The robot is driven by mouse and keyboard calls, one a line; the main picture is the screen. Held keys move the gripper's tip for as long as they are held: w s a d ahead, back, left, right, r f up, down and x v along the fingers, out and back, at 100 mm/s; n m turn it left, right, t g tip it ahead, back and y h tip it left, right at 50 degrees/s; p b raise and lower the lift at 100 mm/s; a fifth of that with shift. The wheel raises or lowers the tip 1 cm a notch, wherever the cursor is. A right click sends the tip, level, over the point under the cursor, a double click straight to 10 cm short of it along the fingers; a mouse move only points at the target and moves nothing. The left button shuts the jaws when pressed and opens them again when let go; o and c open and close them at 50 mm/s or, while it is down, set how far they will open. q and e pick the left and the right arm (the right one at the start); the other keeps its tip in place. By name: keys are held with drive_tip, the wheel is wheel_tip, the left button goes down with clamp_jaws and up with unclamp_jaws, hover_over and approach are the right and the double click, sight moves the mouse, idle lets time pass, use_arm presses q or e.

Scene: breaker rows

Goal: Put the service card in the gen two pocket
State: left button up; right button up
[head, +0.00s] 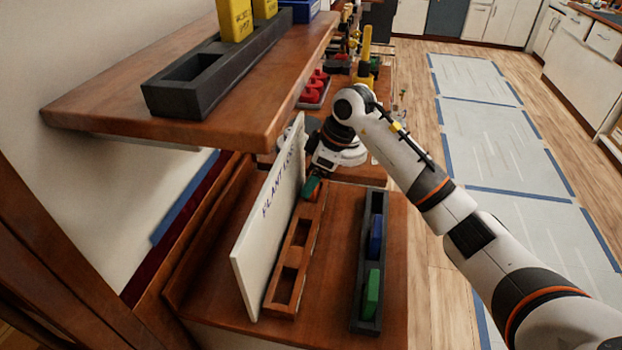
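My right arm comes in from the right and reaches down to the wooden pocketed rack in front of the white board. My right gripper (317,175) is at the far end of that rack, turned away and partly hidden by its own wrist. A small green piece with a reddish edge (311,188) shows right at its fingertips; I cannot tell if it is gripped. The wooden rack (271,303) has open pockets, with no readable gen two label. I cannot pick out the service card for certain. My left gripper is not in view.
The white lettered board (262,228) stands upright left of the wooden rack. A dark rack (366,322) on the right holds a blue block (376,236) and a green block (371,293). A wooden shelf (90,110) overhangs at upper left, bearing another dark rack (178,98) with yellow blocks (235,18).

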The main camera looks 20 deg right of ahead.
drive_tip(key=v, duration=1)
drive_tip(key=shift+s+r, duration=0.15)
drive_tip(key=shift+r, duration=0.05)
drive_tip(key=shift+d, duration=0.1)
